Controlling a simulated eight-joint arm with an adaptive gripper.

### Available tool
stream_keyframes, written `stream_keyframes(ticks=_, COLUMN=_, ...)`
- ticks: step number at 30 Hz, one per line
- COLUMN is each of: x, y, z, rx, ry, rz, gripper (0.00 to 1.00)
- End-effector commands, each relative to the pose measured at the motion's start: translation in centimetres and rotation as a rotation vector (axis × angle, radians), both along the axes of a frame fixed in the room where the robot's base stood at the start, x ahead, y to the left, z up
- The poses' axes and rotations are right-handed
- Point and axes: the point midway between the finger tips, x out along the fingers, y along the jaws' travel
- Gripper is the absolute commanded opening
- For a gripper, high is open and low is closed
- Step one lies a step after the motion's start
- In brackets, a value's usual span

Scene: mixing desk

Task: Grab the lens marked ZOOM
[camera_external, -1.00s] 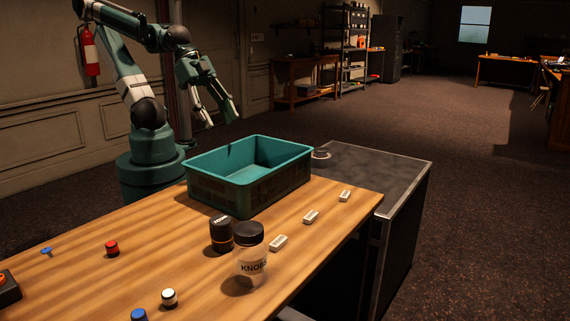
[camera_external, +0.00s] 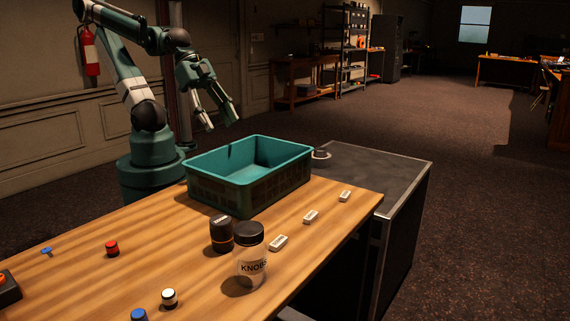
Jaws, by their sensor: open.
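My gripper (camera_external: 220,126) is open and empty. It hangs in the air behind the teal crate, well away from the lens, with its fingers pointing down.
The teal crate (camera_external: 205,194) stands between my arm and the lens. The clear jar (camera_external: 252,268), labelled KNOBS, stands close to the lens. Several white blocks (camera_external: 311,217) line the right edge. Red (camera_external: 112,248), white (camera_external: 169,298) and blue (camera_external: 139,315) knobs lie left and in front.

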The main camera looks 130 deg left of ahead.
Motion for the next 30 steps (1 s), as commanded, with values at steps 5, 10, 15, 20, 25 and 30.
stream_keyframes(ticks=5, x=0.0, y=0.0, z=0.0, rx=0.000, ry=0.000, rz=0.000, gripper=0.48)
stream_keyframes(ticks=10, x=0.0, y=0.0, z=0.0, rx=0.000, ry=0.000, rz=0.000, gripper=0.48)
stream_keyframes(ticks=15, x=0.0, y=0.0, z=0.2, rx=0.000, ry=0.000, rz=0.000, gripper=0.48)
stream_keyframes(ticks=20, x=0.0, y=0.0, z=1.2, rx=0.000, ry=0.000, rz=0.000, gripper=0.48)
stream_keyframes(ticks=25, x=0.0, y=0.0, z=3.0, rx=0.000, ry=0.000, rz=0.000, gripper=0.48)
stream_keyframes(ticks=30, x=0.0, y=0.0, z=4.5, rx=0.000, ry=0.000, rz=0.000, gripper=0.48)
